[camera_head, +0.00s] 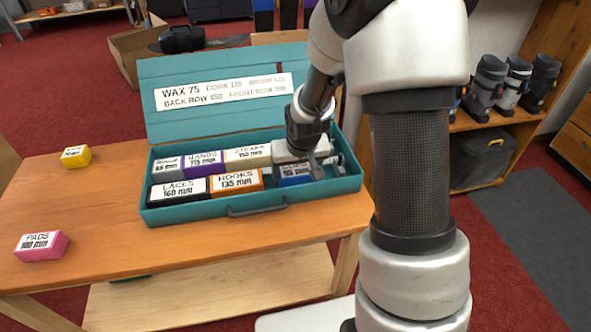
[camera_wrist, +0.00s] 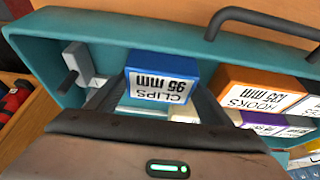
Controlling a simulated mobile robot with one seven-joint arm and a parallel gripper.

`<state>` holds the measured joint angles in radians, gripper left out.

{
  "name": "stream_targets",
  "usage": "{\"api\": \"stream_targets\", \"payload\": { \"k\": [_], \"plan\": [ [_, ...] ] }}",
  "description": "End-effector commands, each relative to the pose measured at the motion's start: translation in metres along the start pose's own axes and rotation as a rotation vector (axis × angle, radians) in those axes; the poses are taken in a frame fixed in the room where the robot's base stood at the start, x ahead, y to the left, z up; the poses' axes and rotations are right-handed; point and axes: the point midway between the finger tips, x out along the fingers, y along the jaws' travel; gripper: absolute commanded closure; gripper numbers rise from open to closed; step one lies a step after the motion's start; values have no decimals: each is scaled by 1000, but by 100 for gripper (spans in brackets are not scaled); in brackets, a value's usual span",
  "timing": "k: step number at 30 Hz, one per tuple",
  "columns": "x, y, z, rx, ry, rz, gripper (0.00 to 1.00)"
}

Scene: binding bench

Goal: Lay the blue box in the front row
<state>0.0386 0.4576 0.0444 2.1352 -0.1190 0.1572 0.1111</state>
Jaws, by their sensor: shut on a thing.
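The blue box (camera_head: 295,181), labelled CLIPS 95 mm, is held at the right part of the open teal case (camera_head: 180,215). It lies to the right of the orange HOOKS box (camera_head: 236,182) in the front row. In the wrist view the blue box (camera_wrist: 163,66) is beside the case's front wall, with a gap between it and the orange box. My gripper (camera_head: 302,160) is shut on it from above. Whether its underside touches the case floor is hidden.
The black LACES box (camera_head: 180,190) stands left in the front row. Behind are grey, purple (camera_head: 204,164) and cream (camera_head: 247,157) boxes. A grey fitting (camera_wrist: 88,66) sits near the case's right end. Pink (camera_head: 42,246) and yellow (camera_head: 76,156) boxes lie on the table.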

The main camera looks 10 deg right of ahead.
Motion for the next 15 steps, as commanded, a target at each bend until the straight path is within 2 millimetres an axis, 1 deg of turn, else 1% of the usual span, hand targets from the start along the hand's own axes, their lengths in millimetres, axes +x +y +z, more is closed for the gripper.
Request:
{"api": "stream_targets", "payload": {
  "k": [10,11,12,14,15],
  "plan": [
    [5,0,2,0,1,0,52],
    [4,0,1,0,1,0,21],
    [4,0,1,0,1,0,14],
    [4,0,2,0,1,0,4],
    [4,0,2,0,0,0,4]
  ]
}}
